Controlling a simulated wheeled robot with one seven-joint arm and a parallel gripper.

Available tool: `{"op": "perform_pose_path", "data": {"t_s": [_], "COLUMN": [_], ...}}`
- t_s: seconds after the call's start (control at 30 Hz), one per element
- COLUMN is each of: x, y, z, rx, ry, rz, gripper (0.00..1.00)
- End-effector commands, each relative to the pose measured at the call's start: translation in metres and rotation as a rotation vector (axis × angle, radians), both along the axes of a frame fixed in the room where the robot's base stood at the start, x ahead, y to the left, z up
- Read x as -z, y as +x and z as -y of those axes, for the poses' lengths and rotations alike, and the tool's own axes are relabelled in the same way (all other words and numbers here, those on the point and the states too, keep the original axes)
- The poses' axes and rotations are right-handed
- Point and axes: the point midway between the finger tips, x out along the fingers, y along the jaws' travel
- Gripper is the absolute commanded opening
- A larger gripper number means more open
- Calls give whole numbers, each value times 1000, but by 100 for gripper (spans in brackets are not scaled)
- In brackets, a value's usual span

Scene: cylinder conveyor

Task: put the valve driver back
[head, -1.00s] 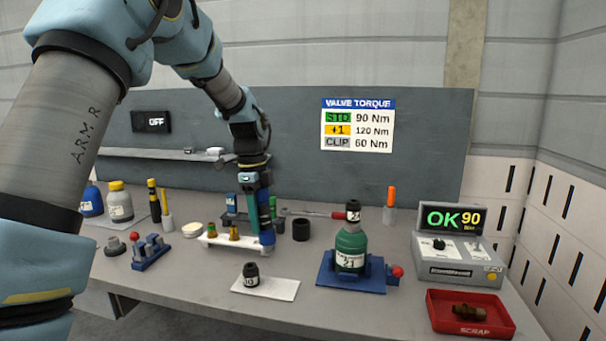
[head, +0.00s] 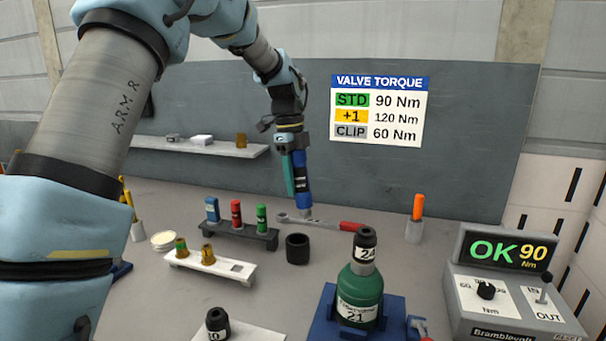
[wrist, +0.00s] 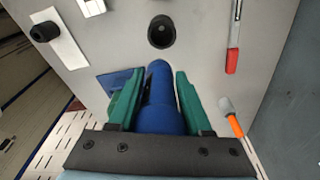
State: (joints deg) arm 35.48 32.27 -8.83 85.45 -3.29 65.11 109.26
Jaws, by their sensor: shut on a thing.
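My gripper (head: 299,172) is shut on the blue valve driver (head: 302,190) and holds it upright, with its narrow tip pointing down. In the wrist view the blue driver (wrist: 160,95) sits between the green fingers. A black open cup (head: 297,249) stands on the bench in front of and below the driver, empty as far as I can see. The cup also shows in the wrist view (wrist: 162,31), ahead of the driver's tip and apart from it. In the head view the tip appears close to the wrench; its exact height is unclear.
A dark rack (head: 240,233) holds blue, red and green pieces. A white rack (head: 211,265) holds brass valves. A red-handled wrench (head: 350,226) lies behind the cup. A green bottle (head: 360,290) stands in a blue base. An orange marker (head: 418,207) stands at the right.

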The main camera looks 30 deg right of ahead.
Motion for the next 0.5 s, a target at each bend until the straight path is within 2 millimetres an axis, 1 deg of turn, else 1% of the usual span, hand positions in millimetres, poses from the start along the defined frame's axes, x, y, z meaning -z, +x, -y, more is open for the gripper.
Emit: {"op": "perform_pose_path", "data": {"t_s": [0.13,0.27,0.5], "x": [3,11,33], "y": [0,0,0], "z": [0,1,0], "rx": [0,1,1], "ry": [-2,-2,-2], "rz": [1,1,1], "gripper": [0,0,0]}}
